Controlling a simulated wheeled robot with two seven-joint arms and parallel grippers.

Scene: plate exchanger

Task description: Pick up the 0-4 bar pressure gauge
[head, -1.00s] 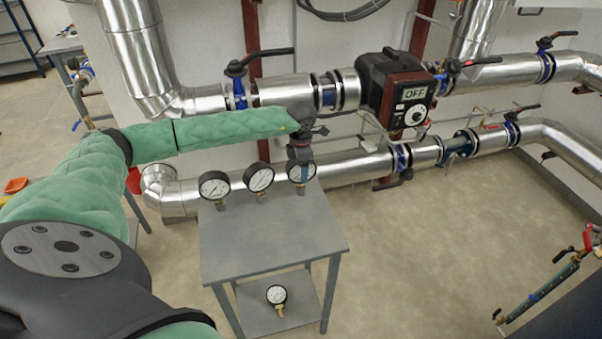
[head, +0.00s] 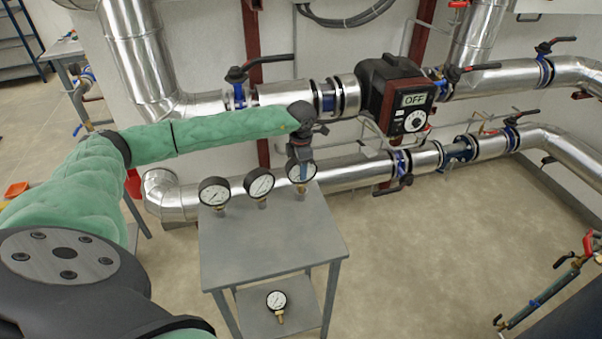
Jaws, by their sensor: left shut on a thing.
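Three round pressure gauges with white dials stand in a row on the grey table: a left gauge (head: 214,192), a middle gauge (head: 259,183) and a right gauge (head: 295,170). The dial numbers are too small to read, so I cannot tell which is the 0-4 bar one. My left gripper (head: 301,182) reaches down from above and is shut on the right gauge, partly covering its dial. The gauge is upright at the table's back right; I cannot tell whether it touches the top. My right gripper is not in view.
The grey table (head: 275,248) has a lower shelf (head: 300,312) with another gauge (head: 277,301) on it. Silver pipes with valves and a pump marked OFF (head: 397,90) run behind the table.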

